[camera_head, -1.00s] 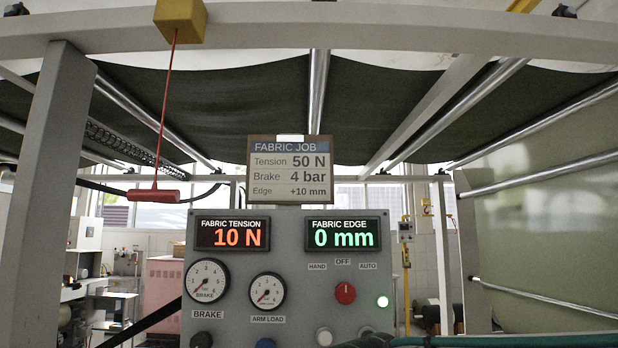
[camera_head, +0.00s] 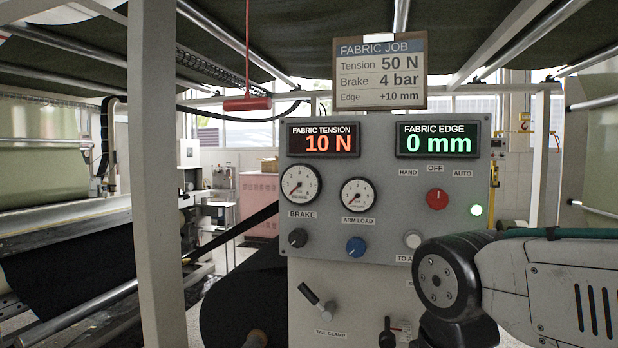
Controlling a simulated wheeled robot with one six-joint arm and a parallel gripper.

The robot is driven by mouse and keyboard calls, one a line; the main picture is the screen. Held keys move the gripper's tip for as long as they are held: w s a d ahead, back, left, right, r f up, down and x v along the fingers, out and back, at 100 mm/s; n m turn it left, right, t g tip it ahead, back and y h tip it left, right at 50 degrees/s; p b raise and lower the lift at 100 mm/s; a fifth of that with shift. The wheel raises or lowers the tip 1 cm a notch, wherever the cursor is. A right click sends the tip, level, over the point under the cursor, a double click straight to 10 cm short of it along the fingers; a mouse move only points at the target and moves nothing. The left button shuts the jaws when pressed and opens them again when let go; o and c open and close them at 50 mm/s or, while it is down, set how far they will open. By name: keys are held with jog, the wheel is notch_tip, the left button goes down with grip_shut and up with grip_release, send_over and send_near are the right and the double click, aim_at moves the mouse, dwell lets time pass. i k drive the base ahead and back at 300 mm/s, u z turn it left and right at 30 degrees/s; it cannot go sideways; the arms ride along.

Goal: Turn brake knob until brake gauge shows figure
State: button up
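The brake gauge (camera_head: 301,184) is a round white dial at the panel's left. Its needle points to the lower left, near the low end, though the small figures are hard to read. The black brake knob (camera_head: 297,238) is below it, with nothing touching it. The job card (camera_head: 379,73) above the panel reads "Brake 4 bar", "Tension 50 N" and "Edge +10 mm". My arm enters at the lower right, in front of the panel's right edge. My gripper does not show.
The tension display (camera_head: 323,140) shows 10 N; the edge display (camera_head: 437,140) shows 0 mm. A tail clamp lever (camera_head: 317,299) is below.

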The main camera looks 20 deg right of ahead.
aim_at(297, 238)
jog(key=z, duration=0.5)
jog(key=k, duration=1.1)
jog(key=u, duration=0.3)
jog(key=i, duration=1.35)
jog(key=z, duration=0.65)
jog(key=i, duration=0.25)
jog(key=z, duration=0.2)
